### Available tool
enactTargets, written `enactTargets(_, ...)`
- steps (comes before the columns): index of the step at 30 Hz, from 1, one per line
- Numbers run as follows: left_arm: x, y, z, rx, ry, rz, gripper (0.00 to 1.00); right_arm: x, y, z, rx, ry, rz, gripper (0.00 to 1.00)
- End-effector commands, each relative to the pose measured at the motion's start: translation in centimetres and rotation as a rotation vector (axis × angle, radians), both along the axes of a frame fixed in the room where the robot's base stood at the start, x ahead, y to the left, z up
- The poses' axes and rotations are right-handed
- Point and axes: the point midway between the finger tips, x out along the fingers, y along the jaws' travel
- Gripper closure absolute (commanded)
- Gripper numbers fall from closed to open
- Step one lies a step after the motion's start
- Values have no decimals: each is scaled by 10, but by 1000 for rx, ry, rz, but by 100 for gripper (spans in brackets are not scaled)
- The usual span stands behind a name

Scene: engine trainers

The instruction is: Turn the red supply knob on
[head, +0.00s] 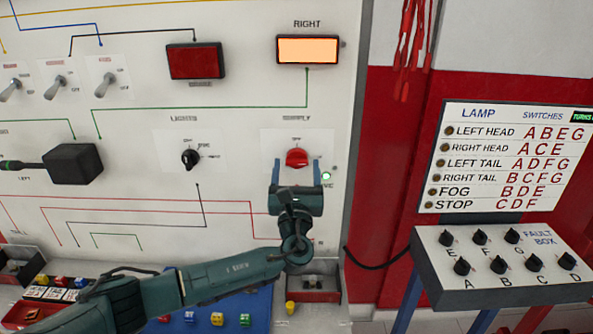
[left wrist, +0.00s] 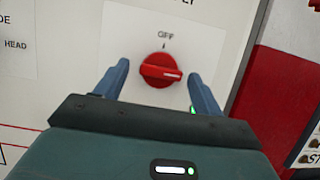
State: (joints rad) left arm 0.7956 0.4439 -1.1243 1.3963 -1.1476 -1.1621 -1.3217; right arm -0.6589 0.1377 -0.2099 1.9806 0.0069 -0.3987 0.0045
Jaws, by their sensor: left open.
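The red supply knob (head: 297,158) is on the white panel, under the word SUPPLY. In the left wrist view the knob (left wrist: 161,71) sits below the word OFF, and its white pointer mark faces right. My left gripper (head: 297,172) is open just below and in front of the knob. In the left wrist view its two blue fingers stand apart on either side of the knob, with gaps left and right. I cannot tell whether the fingertips reach the knob's depth. A small green light (head: 326,176) glows right of the gripper. My right gripper is not in view.
A black lights knob (head: 190,157) is left of the supply knob. A lit RIGHT lamp (head: 308,49) is above. A fault box (head: 500,262) with several black knobs stands at the right. A blue mat (head: 245,305) with small coloured pieces lies below.

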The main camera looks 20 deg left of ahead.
Motion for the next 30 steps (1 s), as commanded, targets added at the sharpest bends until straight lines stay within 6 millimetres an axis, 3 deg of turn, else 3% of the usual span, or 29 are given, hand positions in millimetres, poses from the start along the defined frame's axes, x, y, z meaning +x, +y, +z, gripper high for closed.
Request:
enactTargets(10, -10, -4, -6, -2, 0, -3, 32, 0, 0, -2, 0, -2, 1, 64)
enactTargets(24, -96, -27, -43, -3, 1, -1, 32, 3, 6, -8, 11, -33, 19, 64)
enactTargets(30, -114, -32, -50, -2, 0, -1, 32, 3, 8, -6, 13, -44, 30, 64)
